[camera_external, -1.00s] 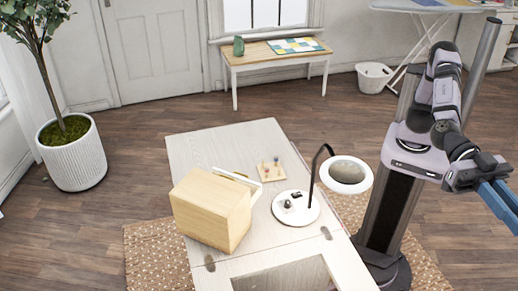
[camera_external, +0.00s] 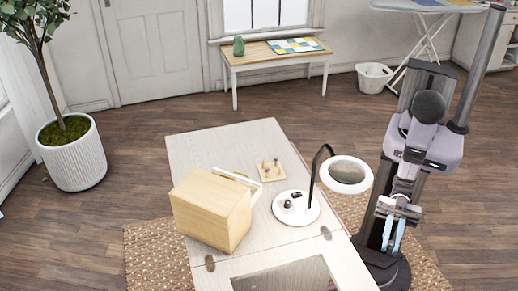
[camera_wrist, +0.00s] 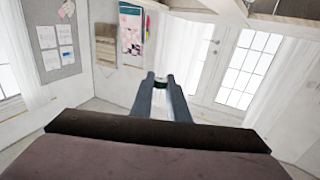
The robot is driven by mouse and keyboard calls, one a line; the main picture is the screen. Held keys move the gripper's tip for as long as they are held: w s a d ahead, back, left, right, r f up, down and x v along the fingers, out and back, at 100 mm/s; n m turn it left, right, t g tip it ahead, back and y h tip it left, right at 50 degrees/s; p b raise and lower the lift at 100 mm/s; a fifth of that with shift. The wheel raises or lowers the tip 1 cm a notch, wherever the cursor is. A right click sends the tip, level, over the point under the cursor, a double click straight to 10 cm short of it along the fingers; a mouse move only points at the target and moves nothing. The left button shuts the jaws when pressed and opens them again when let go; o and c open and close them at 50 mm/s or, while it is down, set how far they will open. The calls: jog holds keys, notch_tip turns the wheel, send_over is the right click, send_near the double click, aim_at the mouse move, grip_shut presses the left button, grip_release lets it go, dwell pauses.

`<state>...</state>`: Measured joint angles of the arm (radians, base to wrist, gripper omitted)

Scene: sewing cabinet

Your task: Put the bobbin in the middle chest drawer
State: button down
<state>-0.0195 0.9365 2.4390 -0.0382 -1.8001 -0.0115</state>
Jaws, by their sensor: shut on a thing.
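My gripper (camera_external: 392,240) hangs low in front of my own base, right of the table. In the wrist view, the fingers (camera_wrist: 164,84) are closed on a small dark green thing, which looks like the bobbin (camera_wrist: 160,84). It is too small to make out in the external view. The wooden chest (camera_external: 207,208) stands on the table, left of my gripper and well apart from it. Its drawer fronts face away and are hidden. A pale-rimmed piece (camera_external: 238,176) sticks out behind it; I cannot tell whether this is an open drawer.
The pale table (camera_external: 205,150) has a ring lamp (camera_external: 346,160) on a round white base (camera_external: 308,217) between my gripper and the chest. A small wooden board (camera_external: 272,177) with pegs lies behind the lamp base. The table's back part is clear.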

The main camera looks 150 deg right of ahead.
jog(key=shift+m+h, duration=0.3)
jog(key=shift+h, duration=0.2)
jog(key=s, duration=0.1)
jog(key=s+d+f, duration=0.1)
jog(key=s+d, duration=0.1)
jog(key=shift+s+f, duration=0.2)
jog(key=shift+f, duration=0.2)
jog(key=shift+w+a, duration=0.1)
dwell(0.4)
